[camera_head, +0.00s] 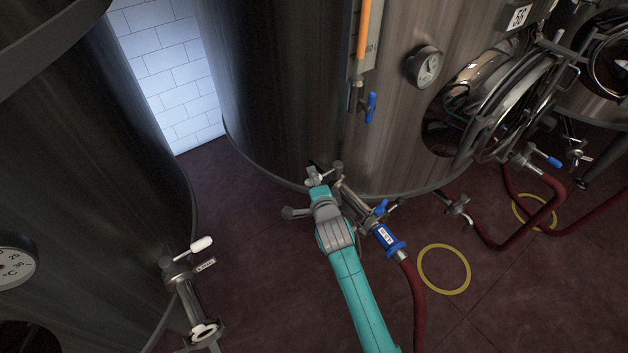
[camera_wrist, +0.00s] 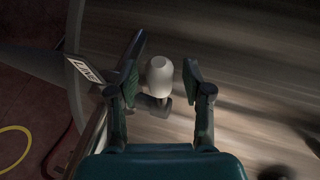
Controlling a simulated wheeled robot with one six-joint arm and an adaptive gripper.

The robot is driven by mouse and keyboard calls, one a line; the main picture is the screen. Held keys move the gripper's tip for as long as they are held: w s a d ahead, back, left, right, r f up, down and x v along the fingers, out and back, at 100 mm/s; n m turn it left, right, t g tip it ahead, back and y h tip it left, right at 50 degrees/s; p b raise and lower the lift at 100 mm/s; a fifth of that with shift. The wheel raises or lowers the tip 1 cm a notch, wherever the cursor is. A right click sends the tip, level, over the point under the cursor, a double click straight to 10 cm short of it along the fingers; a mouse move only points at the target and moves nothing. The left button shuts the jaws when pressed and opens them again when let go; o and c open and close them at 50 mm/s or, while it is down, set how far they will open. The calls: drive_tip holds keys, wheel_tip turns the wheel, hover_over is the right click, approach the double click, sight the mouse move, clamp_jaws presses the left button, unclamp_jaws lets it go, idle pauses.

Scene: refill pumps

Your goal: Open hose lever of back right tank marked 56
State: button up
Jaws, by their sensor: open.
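The tank marked 56 (camera_head: 400,140) stands at the back right, its number plate (camera_head: 519,16) near the top. Low on its front, a metal outlet pipe (camera_head: 355,204) leads to a blue coupling (camera_head: 388,240) and a red hose. My gripper (camera_head: 314,178) is at the tank-side end of this pipe, close to the tank wall. In the wrist view, the white lever handle (camera_wrist: 159,76) lies between the two open fingers (camera_wrist: 160,84), with a gap on the right side. The gripper is not closed on it. In the head view the handle is hidden by my gripper.
Another tank (camera_head: 90,170) stands at the left, with a white-handled valve (camera_head: 186,258). A blue lever (camera_head: 371,107) hangs under the level gauge. An open round hatch (camera_head: 510,105) juts out at the right. Yellow rings (camera_head: 444,268) and red hoses (camera_head: 417,305) lie on the floor.

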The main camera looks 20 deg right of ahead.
drive_tip(key=shift+w, duration=0.1)
clamp_jaws()
drive_tip(key=shift+s+d+y, duration=0.15)
drive_tip(key=shift+s+y, duration=0.05)
drive_tip(key=shift+y, duration=0.1)
drive_tip(key=shift+s+d+n+g+y, duration=0.2)
drive_tip(key=shift+s+d+n+y, duration=0.3)
drive_tip(key=shift+n+y, duration=0.55)
drive_tip(key=shift+s+d+n+g+y, duration=0.25)
drive_tip(key=shift+s+n+y, duration=0.45)
drive_tip(key=shift+y, duration=0.5)
drive_tip(key=shift+s+d+n+g+y, duration=0.15)
drive_tip(key=shift+s+d+n+y, duration=0.3)
drive_tip(key=shift+n+y, duration=0.65)
drive_tip(key=shift+s+y, duration=0.1)
drive_tip(key=shift+y, duration=0.15)
unclamp_jaws()
